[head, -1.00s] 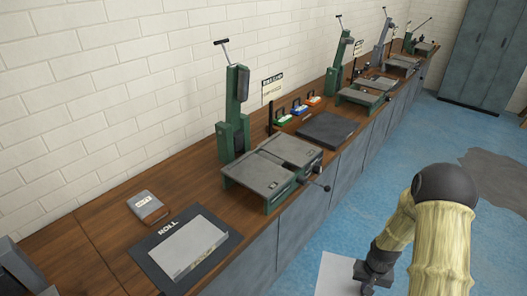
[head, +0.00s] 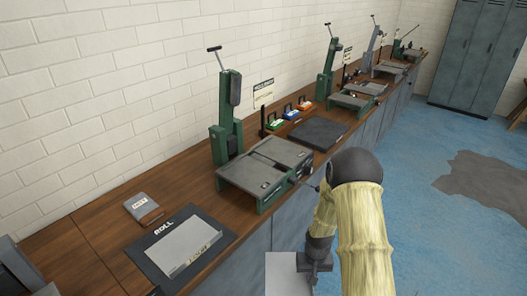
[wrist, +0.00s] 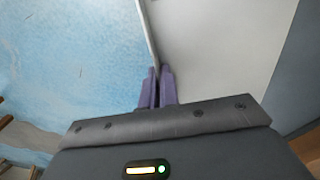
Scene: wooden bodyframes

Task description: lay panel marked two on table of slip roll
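My gripper (head: 302,262) is shut on the edge of a plain light-grey panel (head: 285,274), held low beside the bench front. In the wrist view, the purple fingers (wrist: 156,86) pinch the panel's edge, and the panel (wrist: 215,45) spreads to the right over the blue floor. No number shows on its visible face. The nearest green machine (head: 228,120) has a flat grey table (head: 262,168) on the bench, left of and beyond my gripper. Its sign is too small to read, so I cannot tell which machine is the slip roll.
A dark mat marked ROLL (head: 158,229) on the wooden bench holds another light sheet (head: 188,248). A small labelled block (head: 142,208) lies behind it. A dark flat plate (head: 318,134) and more machines (head: 328,75) stand farther along. Blue floor (head: 420,235) is open to the right.

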